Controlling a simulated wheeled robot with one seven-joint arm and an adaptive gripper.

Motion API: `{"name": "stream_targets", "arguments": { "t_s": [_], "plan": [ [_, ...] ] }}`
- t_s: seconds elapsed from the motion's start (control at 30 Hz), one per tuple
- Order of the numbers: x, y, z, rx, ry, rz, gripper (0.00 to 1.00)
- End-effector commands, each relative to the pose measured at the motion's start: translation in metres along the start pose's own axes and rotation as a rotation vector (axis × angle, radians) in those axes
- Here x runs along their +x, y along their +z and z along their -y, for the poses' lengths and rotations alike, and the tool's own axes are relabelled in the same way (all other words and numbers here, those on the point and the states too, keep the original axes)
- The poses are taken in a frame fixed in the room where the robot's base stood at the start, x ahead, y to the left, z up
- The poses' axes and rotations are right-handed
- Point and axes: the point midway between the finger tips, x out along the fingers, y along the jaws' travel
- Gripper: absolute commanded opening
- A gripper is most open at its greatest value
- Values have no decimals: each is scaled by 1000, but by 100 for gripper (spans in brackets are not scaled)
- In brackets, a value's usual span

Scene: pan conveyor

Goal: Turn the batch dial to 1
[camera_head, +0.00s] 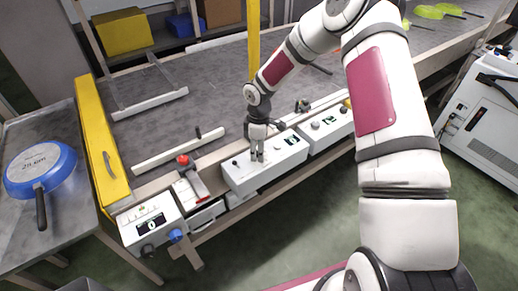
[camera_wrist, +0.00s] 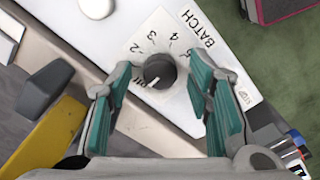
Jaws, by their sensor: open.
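The batch dial (camera_wrist: 160,71) is a round dark knob on a white panel, with numbers around it and a BATCH label (camera_wrist: 195,28). Its white mark points down and slightly left in the wrist view, below the numbers I can read; the 1 is not clearly readable. My gripper (camera_wrist: 160,110) is open, with one teal-padded finger on each side of the dial; I cannot tell whether either touches it. In the head view my gripper (camera_head: 257,158) points down over the white control box (camera_head: 265,175) and hides the dial.
A second white box (camera_head: 330,125) stands right of it. To the left are a red-handled lever (camera_head: 184,161) and a panel (camera_head: 147,222) showing 0. A blue pan (camera_head: 40,168) lies on the left table. The grey conveyor (camera_head: 200,100) runs behind.

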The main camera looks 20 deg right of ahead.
Motion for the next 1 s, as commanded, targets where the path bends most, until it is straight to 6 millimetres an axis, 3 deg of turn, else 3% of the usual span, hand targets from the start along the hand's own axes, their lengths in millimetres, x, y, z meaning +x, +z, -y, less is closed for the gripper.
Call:
{"name": "stream_targets", "arguments": {
  "t_s": [0.07, 0.27, 0.67, 1.0],
  "plan": [
    [0, 0, 0, 0, 0, 0, 46],
    [0, 0, 0, 0, 0, 0, 1],
    [0, 0, 0, 51, -1, 1, 0],
    [0, -1, 0, 284, 0, 1, 0]
  ]
}}
